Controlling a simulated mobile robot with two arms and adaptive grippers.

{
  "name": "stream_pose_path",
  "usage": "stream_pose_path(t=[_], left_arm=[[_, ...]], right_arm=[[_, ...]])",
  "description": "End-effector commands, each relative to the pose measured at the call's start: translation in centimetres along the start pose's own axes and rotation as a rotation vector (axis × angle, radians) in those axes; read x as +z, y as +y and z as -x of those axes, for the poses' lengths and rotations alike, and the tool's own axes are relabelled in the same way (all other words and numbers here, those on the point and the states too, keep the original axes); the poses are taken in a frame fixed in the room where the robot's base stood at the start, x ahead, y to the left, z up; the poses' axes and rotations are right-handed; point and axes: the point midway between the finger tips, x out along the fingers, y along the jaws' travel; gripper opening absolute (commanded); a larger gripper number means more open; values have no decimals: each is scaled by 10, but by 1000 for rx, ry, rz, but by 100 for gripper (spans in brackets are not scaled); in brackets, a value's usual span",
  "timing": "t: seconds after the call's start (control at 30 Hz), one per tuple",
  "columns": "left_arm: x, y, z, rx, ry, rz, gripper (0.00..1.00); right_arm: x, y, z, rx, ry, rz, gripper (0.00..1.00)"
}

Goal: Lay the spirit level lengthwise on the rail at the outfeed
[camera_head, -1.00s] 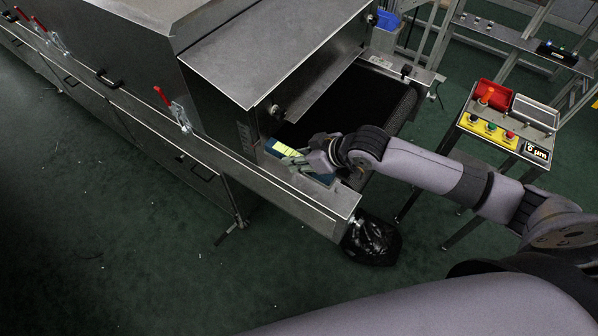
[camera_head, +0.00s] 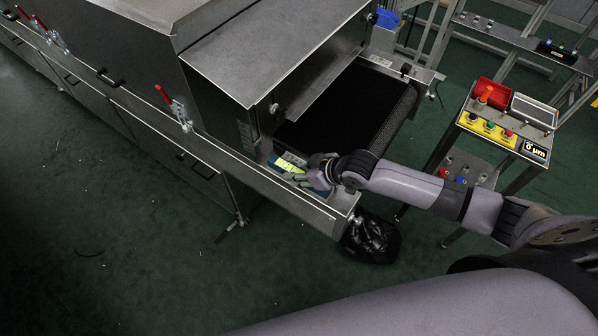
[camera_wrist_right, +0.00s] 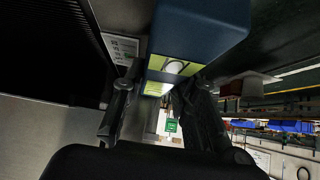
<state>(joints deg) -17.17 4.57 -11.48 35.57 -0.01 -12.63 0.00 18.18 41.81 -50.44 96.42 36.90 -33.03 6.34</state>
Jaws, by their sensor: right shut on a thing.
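The spirit level (camera_head: 284,165) is dark blue with a yellow-green section, in the middle of the head view. In the right wrist view its blue body (camera_wrist_right: 200,25) and yellow-green faces are large, at the fingertips. My right gripper (camera_head: 305,175) is shut on the level and partly hides it; its fingers also show in the right wrist view (camera_wrist_right: 155,92). The level is over or on the steel rail (camera_head: 318,209) at the near side of the outfeed, roughly along it. I cannot tell whether it touches the rail. My left gripper is not in view.
The dryer's dark belt (camera_head: 345,115) lies behind the rail, under the steel hood (camera_head: 270,45). Green floor in front is open.

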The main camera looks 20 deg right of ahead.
Motion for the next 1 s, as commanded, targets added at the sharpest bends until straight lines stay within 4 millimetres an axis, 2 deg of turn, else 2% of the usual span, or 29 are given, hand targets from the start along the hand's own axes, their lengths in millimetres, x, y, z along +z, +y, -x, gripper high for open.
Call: stream_pose_path(t=[0.03, 0.07, 0.33, 0.73, 0.87, 1.0], left_arm=[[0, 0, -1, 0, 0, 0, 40], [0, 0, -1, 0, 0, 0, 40], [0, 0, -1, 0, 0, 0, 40], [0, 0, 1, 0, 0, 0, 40], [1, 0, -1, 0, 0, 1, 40], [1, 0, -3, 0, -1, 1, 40]], right_arm=[[0, 0, -1, 0, 4, 0, 0], [2, 0, -1, 0, -1, -1, 29], [1, 0, -1, 0, -1, -1, 47], [-1, 0, 5, 0, -1, 0, 47], [0, 1, 24, 1, -2, 1, 47], [1, 1, 55, 1, -2, 2, 47]])
